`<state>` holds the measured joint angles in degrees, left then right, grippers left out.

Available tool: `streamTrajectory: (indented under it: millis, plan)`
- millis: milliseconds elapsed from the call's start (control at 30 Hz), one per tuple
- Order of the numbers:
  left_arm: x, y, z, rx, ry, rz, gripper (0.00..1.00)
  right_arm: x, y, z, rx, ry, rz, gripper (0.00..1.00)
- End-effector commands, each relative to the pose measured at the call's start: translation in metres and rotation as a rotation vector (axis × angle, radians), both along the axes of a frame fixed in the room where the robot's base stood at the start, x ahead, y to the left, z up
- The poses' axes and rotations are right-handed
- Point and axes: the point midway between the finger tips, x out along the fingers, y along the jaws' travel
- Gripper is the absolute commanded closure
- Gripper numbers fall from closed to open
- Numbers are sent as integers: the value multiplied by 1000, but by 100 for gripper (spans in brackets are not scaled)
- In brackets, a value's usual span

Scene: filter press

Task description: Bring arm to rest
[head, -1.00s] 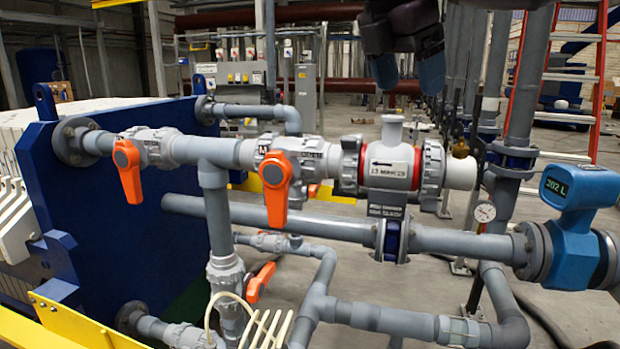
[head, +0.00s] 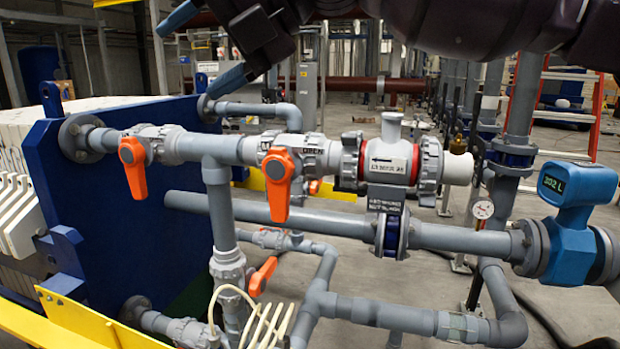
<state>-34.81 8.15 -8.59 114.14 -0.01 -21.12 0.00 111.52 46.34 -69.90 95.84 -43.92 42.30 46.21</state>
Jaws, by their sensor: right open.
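My right gripper (head: 185,61) is at the upper left of the head view, on the end of my dark arm, which comes in along the top from the right. Its two blue fingers are spread apart and point left and down, with nothing between them. In the picture it lies above the pipework and the blue press plate (head: 100,215), touching nothing that I can see. My left gripper is not in view.
Grey pipes carry orange-handled valves: a left one (head: 133,168), a middle one (head: 278,180) and a lower one (head: 263,275). A blue flow meter (head: 575,220) stands at right. A pressure gauge (head: 483,209) is beside it. An orange ladder (head: 600,90) stands behind.

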Motion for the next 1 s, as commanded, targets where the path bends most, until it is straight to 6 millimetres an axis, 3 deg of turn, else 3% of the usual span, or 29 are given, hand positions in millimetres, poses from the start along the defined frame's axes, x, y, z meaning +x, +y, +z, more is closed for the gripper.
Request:
streamTrajectory:
  millis: [200, 433, 733, 1000]
  plan:
    - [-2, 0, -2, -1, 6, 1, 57, -6, 23, -9, 365, 86, 82, 25]
    - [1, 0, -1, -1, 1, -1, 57, 13, 17, -21, 670, 201, 10, 25]
    - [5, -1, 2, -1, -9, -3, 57, 58, -20, -60, 961, 381, -216, 25]
    - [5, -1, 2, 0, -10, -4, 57, 100, -71, -125, 1133, 563, -482, 25]
